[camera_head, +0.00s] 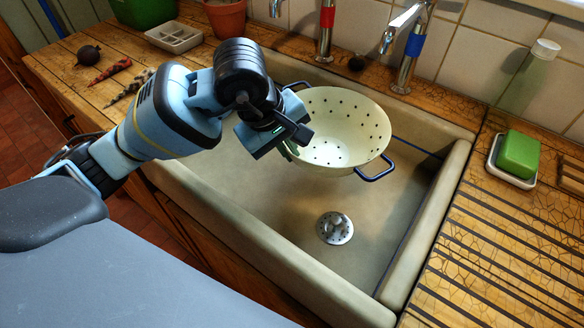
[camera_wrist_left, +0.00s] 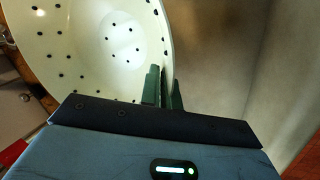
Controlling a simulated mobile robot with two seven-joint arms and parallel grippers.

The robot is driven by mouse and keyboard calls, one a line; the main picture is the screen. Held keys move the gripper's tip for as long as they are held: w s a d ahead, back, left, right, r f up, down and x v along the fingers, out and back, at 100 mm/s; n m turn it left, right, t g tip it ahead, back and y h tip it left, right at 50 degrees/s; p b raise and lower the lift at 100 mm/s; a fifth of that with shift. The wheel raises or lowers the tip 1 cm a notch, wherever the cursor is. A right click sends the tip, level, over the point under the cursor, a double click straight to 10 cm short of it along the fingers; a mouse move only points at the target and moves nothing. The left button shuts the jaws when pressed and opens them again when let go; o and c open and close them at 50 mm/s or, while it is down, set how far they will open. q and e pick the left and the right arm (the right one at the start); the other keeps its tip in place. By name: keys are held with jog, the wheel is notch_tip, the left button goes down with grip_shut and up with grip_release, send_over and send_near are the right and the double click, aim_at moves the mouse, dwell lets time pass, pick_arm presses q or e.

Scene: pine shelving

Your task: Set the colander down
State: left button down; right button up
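The colander (camera_head: 335,128) is cream with dark holes and blue handles. In the head view it is above the back part of the sink (camera_head: 372,220); I cannot tell whether its underside touches anything. My left gripper (camera_head: 292,146) is at the colander's left side. In the left wrist view the colander (camera_wrist_left: 100,40) fills the upper left, and its rim runs down between the two green fingers of my left gripper (camera_wrist_left: 163,90), which are close together on it. The far handle sticks out to the right over the sink. My right gripper is not in view.
The sink floor with its drain (camera_head: 335,228) is clear in front of the colander. Two taps (camera_head: 408,60) stand behind. A green sponge (camera_head: 518,153) in a white dish and a clear bottle (camera_head: 528,75) are on the right. The grooved drainboard (camera_head: 490,260) is bare.

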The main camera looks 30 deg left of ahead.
pick_arm(q)
jog(key=shift+w+f, duration=0.15)
jog(key=shift+f, duration=3.2)
jog(key=c, duration=1.6)
grip_release()
jog(key=shift+c, duration=0.2)
jog(key=v, duration=1.2)
jog(key=shift+p, duration=0.3)
